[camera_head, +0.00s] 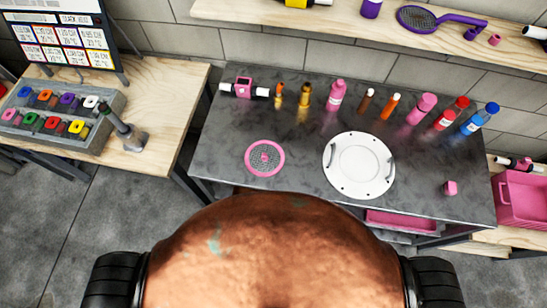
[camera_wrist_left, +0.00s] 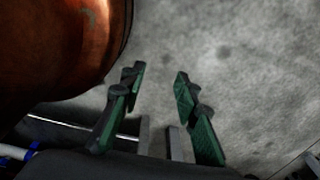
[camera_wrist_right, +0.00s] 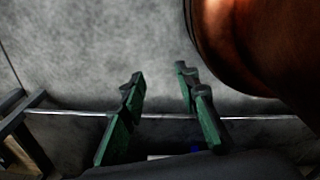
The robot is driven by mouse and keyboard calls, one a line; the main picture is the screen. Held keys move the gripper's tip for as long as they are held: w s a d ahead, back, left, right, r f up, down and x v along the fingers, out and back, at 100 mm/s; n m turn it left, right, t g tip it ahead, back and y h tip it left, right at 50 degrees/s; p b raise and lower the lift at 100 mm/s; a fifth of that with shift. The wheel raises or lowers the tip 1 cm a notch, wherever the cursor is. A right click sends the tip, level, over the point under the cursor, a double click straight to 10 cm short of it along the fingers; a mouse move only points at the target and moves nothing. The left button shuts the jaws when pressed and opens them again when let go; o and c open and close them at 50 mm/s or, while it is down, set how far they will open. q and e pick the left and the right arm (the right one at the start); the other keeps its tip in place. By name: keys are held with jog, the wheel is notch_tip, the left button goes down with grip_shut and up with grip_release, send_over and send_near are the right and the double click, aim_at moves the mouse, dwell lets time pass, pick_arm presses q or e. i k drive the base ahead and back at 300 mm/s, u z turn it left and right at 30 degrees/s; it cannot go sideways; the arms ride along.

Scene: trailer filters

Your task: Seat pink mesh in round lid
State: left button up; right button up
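The pink mesh (camera_head: 265,157) is a round grey screen with a pink rim and a pink knob at its centre. It lies flat on the dark table (camera_head: 300,120), left of the lid. The round lid (camera_head: 358,165) is white, with two grey handles and small holes around its rim, and lies on the same table. The mesh and lid are apart. My left gripper (camera_wrist_left: 160,85) is open and empty over the grey floor in the left wrist view. My right gripper (camera_wrist_right: 160,85) is open and empty over the floor in the right wrist view. Neither gripper shows in the head view.
Several bottles, including a pink bottle (camera_head: 336,95) and a blue bottle (camera_head: 480,118), line the table's back. A small pink block (camera_head: 450,188) sits at the front right. A pink crate (camera_head: 522,200) stands right of the table. A wooden table (camera_head: 150,150) is on the left.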

aim_at(359, 166)
jog(key=z, duration=1.65)
